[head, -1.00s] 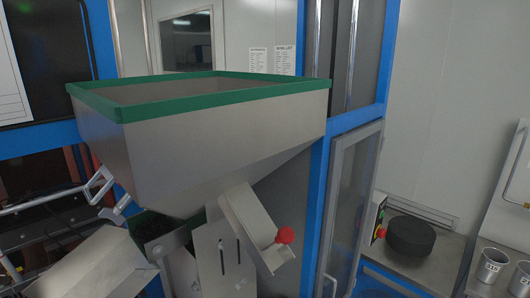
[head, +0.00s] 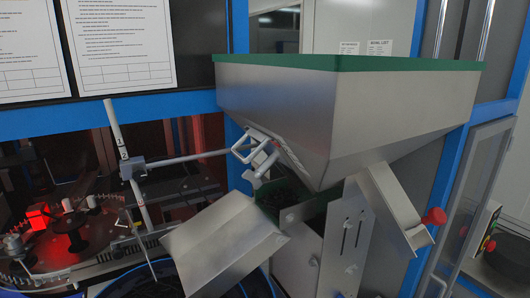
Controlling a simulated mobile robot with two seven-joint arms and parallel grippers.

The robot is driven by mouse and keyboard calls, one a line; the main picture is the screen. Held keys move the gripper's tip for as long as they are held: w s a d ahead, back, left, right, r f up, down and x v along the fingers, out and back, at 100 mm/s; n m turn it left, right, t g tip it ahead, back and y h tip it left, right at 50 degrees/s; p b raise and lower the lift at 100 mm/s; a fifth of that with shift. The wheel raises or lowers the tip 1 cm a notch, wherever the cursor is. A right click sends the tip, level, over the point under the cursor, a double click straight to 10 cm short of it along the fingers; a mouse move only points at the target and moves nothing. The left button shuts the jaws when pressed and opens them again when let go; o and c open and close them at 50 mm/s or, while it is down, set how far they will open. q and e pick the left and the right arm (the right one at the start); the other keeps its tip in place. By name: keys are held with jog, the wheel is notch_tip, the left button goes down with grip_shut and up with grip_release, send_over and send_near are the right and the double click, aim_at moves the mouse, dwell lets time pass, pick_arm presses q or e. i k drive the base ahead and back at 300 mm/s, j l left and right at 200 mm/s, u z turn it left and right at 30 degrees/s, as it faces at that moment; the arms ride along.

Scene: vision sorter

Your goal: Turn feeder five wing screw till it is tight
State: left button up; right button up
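A steel hopper (head: 390,115) with a green rim fills the upper right of the head view. A pale metal fitting with loop-shaped handles (head: 257,150) is at the hopper's lower left, near the end of a horizontal rod. I cannot tell which part is the feeder five wing screw, and I read no feeder number. A slotted bracket plate (head: 345,235) stands under the hopper. Neither of my grippers is in view.
A tilted sheet-metal cover (head: 222,243) juts out at the lower middle. A red-lit round machine plate (head: 70,240) with small fixtures lies at the left, beside an upright rod (head: 127,165). A blue frame and cabinet door (head: 475,190) stand at the right.

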aim_at(254, 177)
jog(key=j, duration=0.15)
jog(key=l+u, duration=0.2)
jog(key=u, duration=0.3)
jog(key=l+u, duration=0.25)
jog(key=u, duration=0.2)
jog(key=l+u, duration=0.25)
jog(key=u, duration=0.25)
